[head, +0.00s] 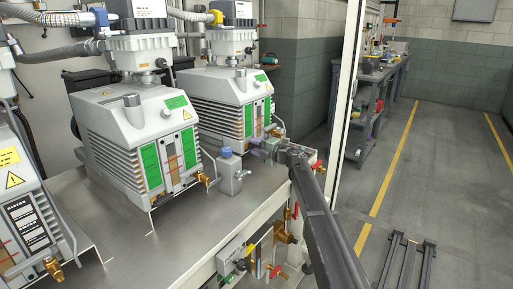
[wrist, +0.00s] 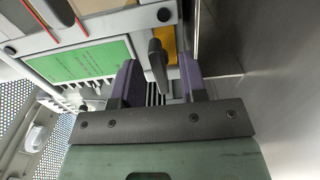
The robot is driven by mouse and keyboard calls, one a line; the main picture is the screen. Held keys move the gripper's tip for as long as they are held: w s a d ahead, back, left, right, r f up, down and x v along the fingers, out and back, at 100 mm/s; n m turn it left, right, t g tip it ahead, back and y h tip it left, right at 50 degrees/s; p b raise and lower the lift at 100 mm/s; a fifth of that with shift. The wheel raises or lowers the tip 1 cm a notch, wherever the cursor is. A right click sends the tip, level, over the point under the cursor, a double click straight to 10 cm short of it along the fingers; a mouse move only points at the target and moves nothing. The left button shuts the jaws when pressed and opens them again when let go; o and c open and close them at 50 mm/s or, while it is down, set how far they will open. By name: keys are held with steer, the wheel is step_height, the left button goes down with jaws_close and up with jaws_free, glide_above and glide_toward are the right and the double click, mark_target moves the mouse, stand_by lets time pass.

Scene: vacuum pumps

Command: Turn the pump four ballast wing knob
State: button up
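A dark wing knob (wrist: 157,62) stands between my gripper's two purple fingers in the wrist view. My gripper (wrist: 160,84) is open, with a visible gap on each side of the knob. Whether the knob's tip reaches past the fingertips is hard to judge. The knob sits by the green label and an orange-brown strip on the pump's face. In the head view my gripper (head: 257,146) is at the lower front of the far right pump (head: 222,98), at the end of my dark arm. The knob is not distinguishable there, and no pump number is readable.
A second pump (head: 131,118) stands left of it, and part of a third (head: 22,210) at the left edge. A small grey metal block (head: 231,175) with a blue top stands on the steel bench (head: 150,262) near my gripper. Open floor lies to the right.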

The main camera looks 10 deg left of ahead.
steer(key=shift+s+d, duration=0.1)
steer(key=shift+v, duration=0.85)
steer(key=v, duration=0.6)
